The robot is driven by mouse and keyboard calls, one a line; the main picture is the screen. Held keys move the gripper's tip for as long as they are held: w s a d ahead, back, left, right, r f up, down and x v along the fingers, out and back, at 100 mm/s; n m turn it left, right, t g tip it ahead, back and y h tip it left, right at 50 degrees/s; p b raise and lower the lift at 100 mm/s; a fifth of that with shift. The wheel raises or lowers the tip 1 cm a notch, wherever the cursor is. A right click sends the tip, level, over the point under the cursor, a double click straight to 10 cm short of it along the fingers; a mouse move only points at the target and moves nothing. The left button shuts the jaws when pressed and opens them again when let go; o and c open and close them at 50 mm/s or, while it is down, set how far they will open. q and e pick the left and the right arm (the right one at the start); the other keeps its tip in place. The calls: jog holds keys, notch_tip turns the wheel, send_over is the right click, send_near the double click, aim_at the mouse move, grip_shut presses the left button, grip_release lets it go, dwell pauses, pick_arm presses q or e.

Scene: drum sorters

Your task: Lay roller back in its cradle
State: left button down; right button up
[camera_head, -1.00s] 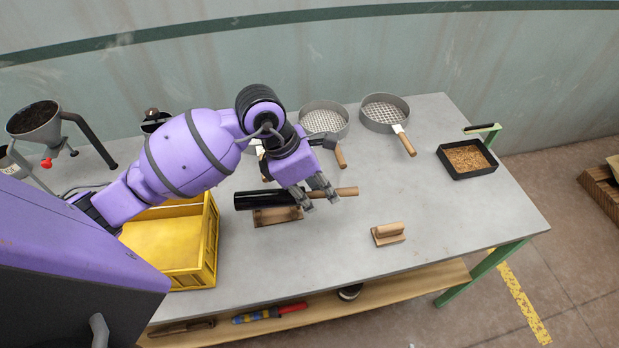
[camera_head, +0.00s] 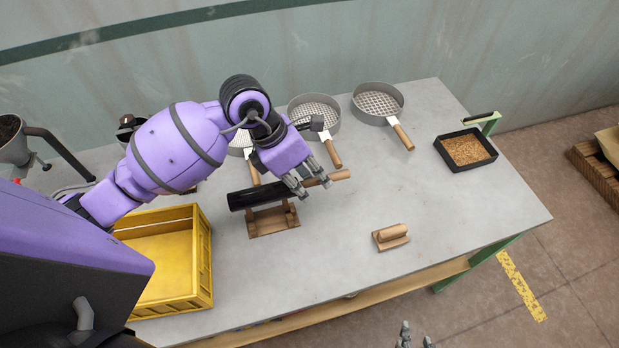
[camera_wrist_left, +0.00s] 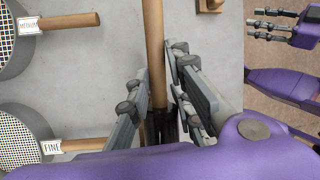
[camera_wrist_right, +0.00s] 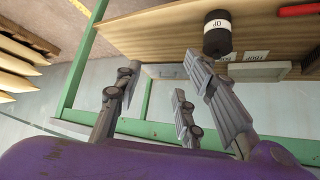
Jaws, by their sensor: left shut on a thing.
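The roller is a black cylinder (camera_head: 252,197) with a wooden handle (camera_head: 341,175). My left gripper (camera_head: 311,184) is shut on it near where the handle meets the black part; the handle also shows in the left wrist view (camera_wrist_left: 154,40). The wooden cradle (camera_head: 273,226) stands on the table just in front of and below the roller, its upright supports showing. The roller slants and appears held above the cradle, partly overlapping its back edge; exact height is unclear. My right gripper (camera_wrist_right: 163,90) is open and empty, off the table's front edge, also low in the head view (camera_head: 413,340).
A yellow crate (camera_head: 205,255) stands left of the cradle. Sieves with wooden handles, one of them at the back (camera_head: 379,101), line the far side. A wooden block (camera_head: 391,237) and a black tray of grain (camera_head: 490,158) are to the right. The table between is clear.

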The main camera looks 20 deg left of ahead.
pick_arm(q)
jog(key=shift+f, duration=0.6)
notch_tip(320, 180, down, 3)
jog(key=shift+f+b, duration=0.2)
jog(key=shift+b, duration=0.8)
jog(key=shift+f+b, duration=0.35)
jog(key=shift+f, duration=0.4)
jog(key=shift+f+b, duration=0.3)
jog(key=shift+f, duration=0.3)
jog(key=shift+w, duration=0.1)
jog(key=c, duration=1.5)
grip_release()
jog(key=shift+o, duration=0.2)
jog(key=shift+a, duration=0.1)
